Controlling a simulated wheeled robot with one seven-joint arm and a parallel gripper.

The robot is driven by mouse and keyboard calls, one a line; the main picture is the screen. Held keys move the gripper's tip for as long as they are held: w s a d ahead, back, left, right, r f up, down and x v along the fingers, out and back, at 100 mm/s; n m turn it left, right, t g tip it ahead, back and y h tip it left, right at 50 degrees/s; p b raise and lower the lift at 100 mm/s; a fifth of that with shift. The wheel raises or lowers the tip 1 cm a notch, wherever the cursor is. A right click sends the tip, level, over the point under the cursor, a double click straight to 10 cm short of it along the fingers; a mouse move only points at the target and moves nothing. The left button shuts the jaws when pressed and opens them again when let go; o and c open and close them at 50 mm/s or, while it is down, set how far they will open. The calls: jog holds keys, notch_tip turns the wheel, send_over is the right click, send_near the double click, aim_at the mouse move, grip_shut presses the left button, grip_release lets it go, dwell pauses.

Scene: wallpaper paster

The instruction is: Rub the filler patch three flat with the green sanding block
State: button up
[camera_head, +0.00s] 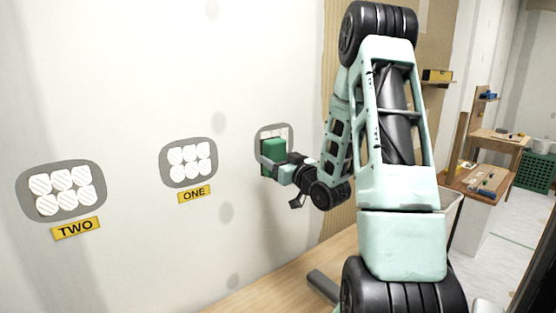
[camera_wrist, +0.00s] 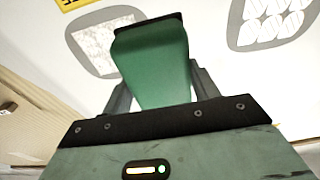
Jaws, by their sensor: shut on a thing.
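My gripper (camera_head: 268,163) is shut on the green sanding block (camera_head: 273,150), which is held in front of patch three (camera_head: 288,131) on the white wall. The block hides much of that patch in the head view, and its label is not readable. In the wrist view the block (camera_wrist: 155,65) sits between the fingers, its dark far end toward the wall. There, patch three (camera_wrist: 92,42) shows as a speckled white area in a grey surround, without distinct round blobs. I cannot tell whether the block touches the wall.
Patch one (camera_head: 188,162) and patch two (camera_head: 62,192) lie to the left, with several round white blobs each and yellow labels below. A wooden tabletop (camera_head: 275,290) runs under the wall. Workbenches (camera_head: 485,182) and a green crate (camera_head: 535,172) stand at the far right.

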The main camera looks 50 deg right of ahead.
aim_at(259, 146)
jog(key=shift+f+b+x, duration=0.2)
jog(key=shift+b+x, duration=0.1)
jog(key=shift+x, duration=1.3)
jog(key=shift+f+b+x, duration=0.2)
jog(key=shift+b+x, duration=0.1)
jog(key=shift+x, duration=1.3)
jog(key=shift+x, duration=1.35)
jog(key=shift+s+d+f, duration=0.1)
jog(key=shift+s+d, duration=0.05)
jog(key=shift+d, duration=0.05)
dwell(0.8)
jog(key=shift+s+d, duration=0.25)
jog(key=shift+d, duration=0.75)
jog(key=s+d, duration=0.2)
jog(key=d, duration=0.6)
jog(key=shift+d, duration=0.25)
jog(key=shift+s+d, duration=0.2)
jog(key=shift+d, duration=0.55)
jog(key=shift+s+d, duration=0.2)
jog(key=shift+d, duration=0.6)
